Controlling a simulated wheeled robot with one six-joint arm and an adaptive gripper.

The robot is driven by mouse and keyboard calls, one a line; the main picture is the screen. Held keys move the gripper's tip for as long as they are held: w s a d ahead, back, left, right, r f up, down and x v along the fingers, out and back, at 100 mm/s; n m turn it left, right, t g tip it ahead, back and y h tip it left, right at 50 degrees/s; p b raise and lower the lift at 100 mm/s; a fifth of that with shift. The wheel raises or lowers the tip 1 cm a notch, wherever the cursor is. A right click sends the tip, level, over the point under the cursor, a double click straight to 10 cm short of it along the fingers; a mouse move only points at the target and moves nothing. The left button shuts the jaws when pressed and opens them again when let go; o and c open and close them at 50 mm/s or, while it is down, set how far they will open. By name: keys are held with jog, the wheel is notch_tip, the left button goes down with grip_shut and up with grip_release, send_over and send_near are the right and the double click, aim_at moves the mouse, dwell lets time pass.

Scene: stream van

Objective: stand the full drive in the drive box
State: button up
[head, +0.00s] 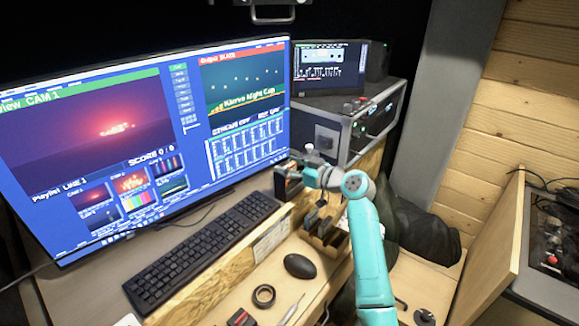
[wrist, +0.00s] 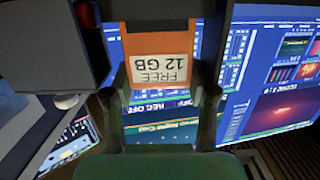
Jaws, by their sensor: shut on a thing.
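In the wrist view the drive (wrist: 163,36) is orange between my fingers (wrist: 164,92), with a white label reading "FREE 12 GB" upside down. The held drive is apart from the box.
A large monitor (head: 150,130) and keyboard (head: 205,250) are at left. A rack case (head: 355,125) stands behind my gripper. A mouse (head: 300,266), tape roll (head: 263,295), pen (head: 292,310) and small dark-red item (head: 241,318) lie at the front. A dark bag (head: 425,232) is at right.

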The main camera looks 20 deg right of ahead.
jog(key=shift+r, duration=1.75)
jog(key=shift+f, duration=1.9)
dwell(0.7)
jog(key=shift+r, duration=0.2)
jog(key=shift+r, duration=1.7)
jog(key=shift+f, duration=1.3)
dwell(0.5)
